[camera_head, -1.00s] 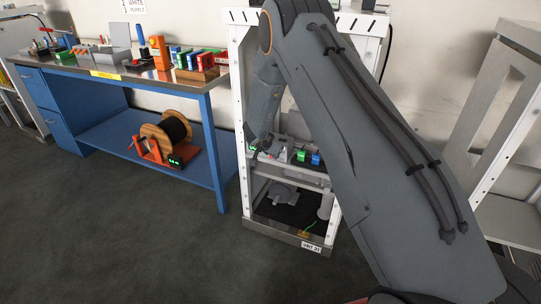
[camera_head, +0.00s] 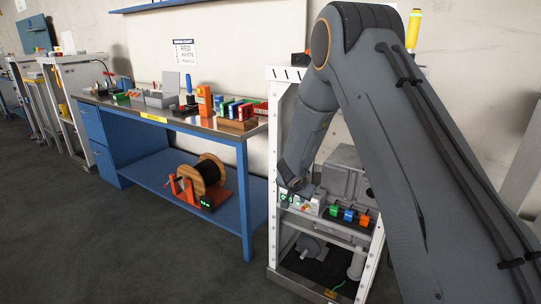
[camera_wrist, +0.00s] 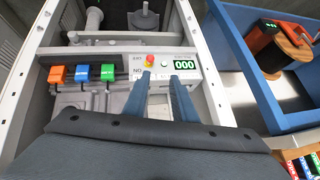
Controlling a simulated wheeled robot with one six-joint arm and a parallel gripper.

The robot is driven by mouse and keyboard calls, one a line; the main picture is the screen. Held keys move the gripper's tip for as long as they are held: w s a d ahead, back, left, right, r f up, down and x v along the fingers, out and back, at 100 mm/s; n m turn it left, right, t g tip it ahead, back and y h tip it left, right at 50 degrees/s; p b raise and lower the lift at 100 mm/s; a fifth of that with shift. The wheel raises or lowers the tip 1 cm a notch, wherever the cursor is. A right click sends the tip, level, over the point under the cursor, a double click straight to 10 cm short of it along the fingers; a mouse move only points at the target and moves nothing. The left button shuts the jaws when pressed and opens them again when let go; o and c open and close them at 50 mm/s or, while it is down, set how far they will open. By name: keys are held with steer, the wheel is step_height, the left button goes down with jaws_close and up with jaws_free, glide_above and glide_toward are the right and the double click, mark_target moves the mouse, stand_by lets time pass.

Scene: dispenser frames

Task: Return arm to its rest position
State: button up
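My arm (camera_head: 400,130) reaches up and bends down in front of a white dispenser frame (camera_head: 279,120). Its end is low inside the frame's opening and mostly hidden in the head view. In the wrist view, my gripper (camera_wrist: 163,80) shows two blue-grey fingers apart with nothing between them. They point toward the grey panel with a red-topped button (camera_wrist: 149,60) and a green "000" display (camera_wrist: 185,64). I cannot tell whether the fingers touch anything.
Orange (camera_wrist: 56,74), blue (camera_wrist: 82,72) and green (camera_wrist: 107,72) blocks sit on the frame's shelf beside the gripper. A blue workbench (camera_head: 245,190) stands left, with a cable spool (camera_head: 205,177) on its lower shelf. Dark floor (camera_head: 130,240) in front is clear.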

steer(key=s+a+r+n+g+y+p, duration=0.1)
steer(key=s+a+r+n+y, duration=0.1)
steer(key=s+r, duration=0.55)
steer(key=s+a+r+n+g+y+p, duration=0.15)
steer(key=s+r, duration=0.25)
steer(key=s, duration=0.6)
steer(key=s+d+r+n+g, duration=0.2)
steer(key=s+d, duration=0.1)
steer(key=s, duration=1)
steer(key=s+d+r+n+g+h, duration=0.1)
steer(key=s+d+r+n+g, duration=0.1)
steer(key=s, duration=1.1)
steer(key=shift+d+g+p, duration=0.35)
steer(key=shift+d, duration=0.3)
steer(key=shift+r, duration=0.1)
